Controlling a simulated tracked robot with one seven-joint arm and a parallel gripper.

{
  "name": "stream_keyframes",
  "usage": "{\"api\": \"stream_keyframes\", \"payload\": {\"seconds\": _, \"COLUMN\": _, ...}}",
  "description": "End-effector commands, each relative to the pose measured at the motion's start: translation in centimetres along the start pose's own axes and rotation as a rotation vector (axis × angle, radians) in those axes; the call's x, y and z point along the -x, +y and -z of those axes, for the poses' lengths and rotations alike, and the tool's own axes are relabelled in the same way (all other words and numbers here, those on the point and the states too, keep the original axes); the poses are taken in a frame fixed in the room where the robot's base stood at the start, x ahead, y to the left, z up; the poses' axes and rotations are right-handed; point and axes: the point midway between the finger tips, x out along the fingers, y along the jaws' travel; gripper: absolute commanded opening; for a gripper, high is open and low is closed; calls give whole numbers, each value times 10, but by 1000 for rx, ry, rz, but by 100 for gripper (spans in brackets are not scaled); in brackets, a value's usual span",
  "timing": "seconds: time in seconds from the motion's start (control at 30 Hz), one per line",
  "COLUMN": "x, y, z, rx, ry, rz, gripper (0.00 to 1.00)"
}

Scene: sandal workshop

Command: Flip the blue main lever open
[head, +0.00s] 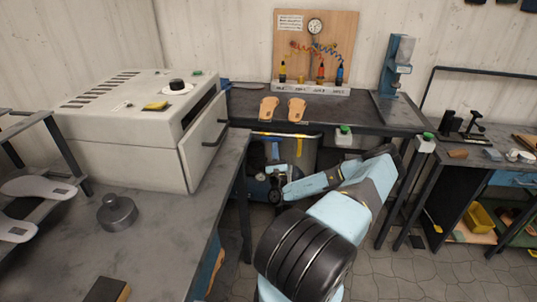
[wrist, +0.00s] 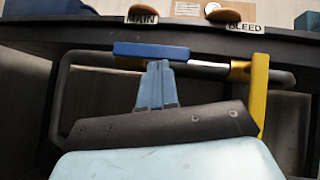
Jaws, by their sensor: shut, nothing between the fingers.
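The blue main lever (wrist: 150,50) lies lengthwise along the horizontal pipe (wrist: 208,69), under the MAIN label (wrist: 141,17) in the wrist view. My gripper (wrist: 158,66) is shut and empty. Its light-blue fingertips are right at the lower edge of the blue lever, near its middle; I cannot tell whether they touch it.
The yellow lever (wrist: 258,92) hangs down from the pipe under the BLEED label (wrist: 245,27); it also shows in the head view (head: 299,148).

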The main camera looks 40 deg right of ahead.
Motion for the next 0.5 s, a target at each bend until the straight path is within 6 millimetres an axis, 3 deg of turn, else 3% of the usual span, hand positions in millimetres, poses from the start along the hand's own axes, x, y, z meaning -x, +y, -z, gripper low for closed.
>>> {"api": "stream_keyframes", "payload": {"seconds": 0.27, "x": 8, "y": 4, "z": 7, "rx": -1, "ry": 2, "rz": -1, "gripper": 0}}
{"api": "stream_keyframes", "payload": {"seconds": 0.5, "x": 40, "y": 16, "z": 28, "rx": -3, "ry": 2, "rz": -3, "gripper": 0}}
